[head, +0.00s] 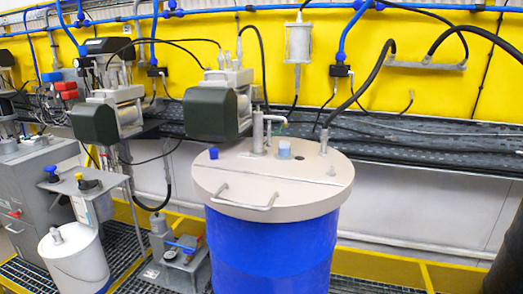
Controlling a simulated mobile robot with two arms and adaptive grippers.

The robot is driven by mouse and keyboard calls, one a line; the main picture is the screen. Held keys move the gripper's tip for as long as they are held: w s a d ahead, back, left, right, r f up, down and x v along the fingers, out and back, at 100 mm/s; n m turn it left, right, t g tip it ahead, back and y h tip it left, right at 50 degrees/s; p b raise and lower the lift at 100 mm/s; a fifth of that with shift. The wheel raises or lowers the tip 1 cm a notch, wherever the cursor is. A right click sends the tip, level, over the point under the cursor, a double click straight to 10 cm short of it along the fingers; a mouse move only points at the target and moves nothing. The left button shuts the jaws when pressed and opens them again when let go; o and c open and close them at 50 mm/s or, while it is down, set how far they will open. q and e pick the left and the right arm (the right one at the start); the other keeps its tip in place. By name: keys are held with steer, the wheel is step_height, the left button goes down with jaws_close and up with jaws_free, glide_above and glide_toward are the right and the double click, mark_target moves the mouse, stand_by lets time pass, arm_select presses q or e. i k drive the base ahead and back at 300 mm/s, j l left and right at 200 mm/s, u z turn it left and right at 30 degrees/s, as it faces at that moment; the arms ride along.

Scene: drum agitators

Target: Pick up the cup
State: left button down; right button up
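A small light-blue cup-like object (285,151) stands on the beige round lid (230,184) of a large blue drum (270,252). It is upright, just right of the metal fittings on the lid. It is small in the picture, so I cannot tell whether it is open at the top. Neither of my grippers is in the head view, and nothing is seen touching the cup.
A metal handle (247,199) lies along the lid's front, and a small dark-blue piece (213,153) sits at its left. A dark green motor (212,113) overhangs the lid's back left. A white bucket (75,257) stands lower left. The lid's front right is clear.

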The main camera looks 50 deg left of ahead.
mark_target(284, 146)
steer(key=u, duration=1.45)
